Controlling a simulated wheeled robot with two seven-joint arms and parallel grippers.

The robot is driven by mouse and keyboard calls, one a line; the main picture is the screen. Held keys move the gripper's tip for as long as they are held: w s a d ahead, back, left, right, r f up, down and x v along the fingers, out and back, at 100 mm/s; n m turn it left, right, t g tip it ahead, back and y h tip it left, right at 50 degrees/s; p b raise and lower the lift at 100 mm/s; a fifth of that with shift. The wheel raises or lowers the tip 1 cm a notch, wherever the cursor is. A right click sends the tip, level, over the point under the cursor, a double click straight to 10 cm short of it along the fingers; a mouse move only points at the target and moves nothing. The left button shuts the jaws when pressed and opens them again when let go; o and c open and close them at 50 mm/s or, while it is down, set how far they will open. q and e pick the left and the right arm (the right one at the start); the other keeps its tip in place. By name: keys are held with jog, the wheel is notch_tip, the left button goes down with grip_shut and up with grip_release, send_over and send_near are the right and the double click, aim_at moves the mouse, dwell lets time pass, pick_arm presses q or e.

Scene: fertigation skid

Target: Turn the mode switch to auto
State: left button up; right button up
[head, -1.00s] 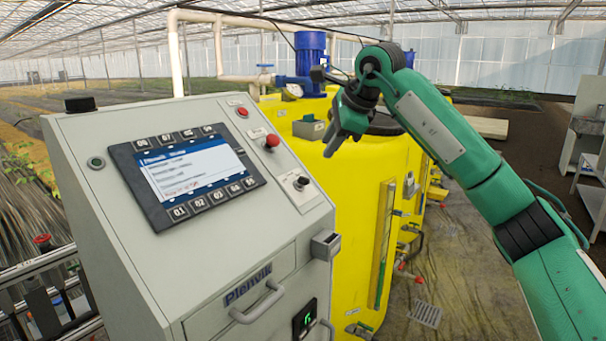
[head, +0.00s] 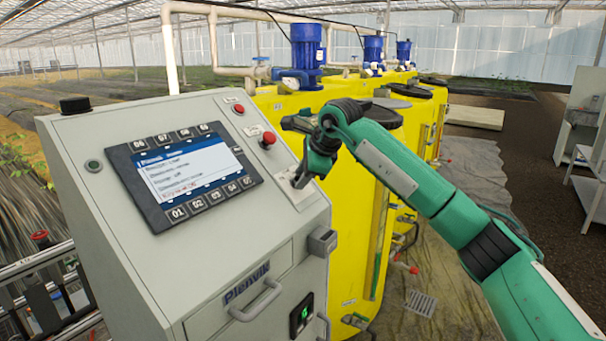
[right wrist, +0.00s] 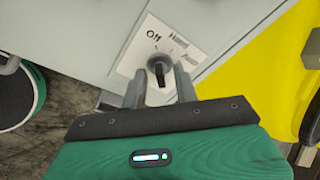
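The mode switch (right wrist: 158,66) is a dark knob on a white label plate (right wrist: 136,56) in the right wrist view. My right gripper (right wrist: 160,76) is open, with one finger on each side of the knob and a gap visible. In the head view my right gripper (head: 300,179) covers the switch at the panel's right edge. My left gripper is not in view.
The grey control cabinet (head: 150,270) carries a screen (head: 185,172), a red button (head: 267,139) above the switch and a grey handle (head: 257,300) below. Yellow tanks (head: 350,230) with blue motors (head: 306,50) stand close behind the gripper.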

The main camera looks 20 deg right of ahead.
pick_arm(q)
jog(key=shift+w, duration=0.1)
pick_arm(e)
grip_shut()
jog(key=shift+m, duration=0.3)
jog(key=m, duration=0.2)
jog(key=shift+w+m+g, duration=0.1)
jog(key=shift+m+g, duration=0.2)
jog(key=shift+m, duration=0.1)
jog(key=m, duration=0.3)
jog(key=shift+d+g, duration=0.1)
jog(key=shift+g, duration=0.2)
jog(key=m+y, duration=0.1)
jog(key=m, duration=0.4)
jog(key=shift+w+d+m+p, duration=0.1)
jog(key=shift+m+p, duration=0.2)
jog(key=shift+p, duration=0.1)
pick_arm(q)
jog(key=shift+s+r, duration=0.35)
pick_arm(e)
jog(key=m+y, duration=0.1)
jog(key=m, duration=0.3)
jog(key=shift+d+m+g, duration=0.1)
jog(key=shift+m+g, duration=0.2)
jog(key=shift+g, duration=0.1)
grip_release()
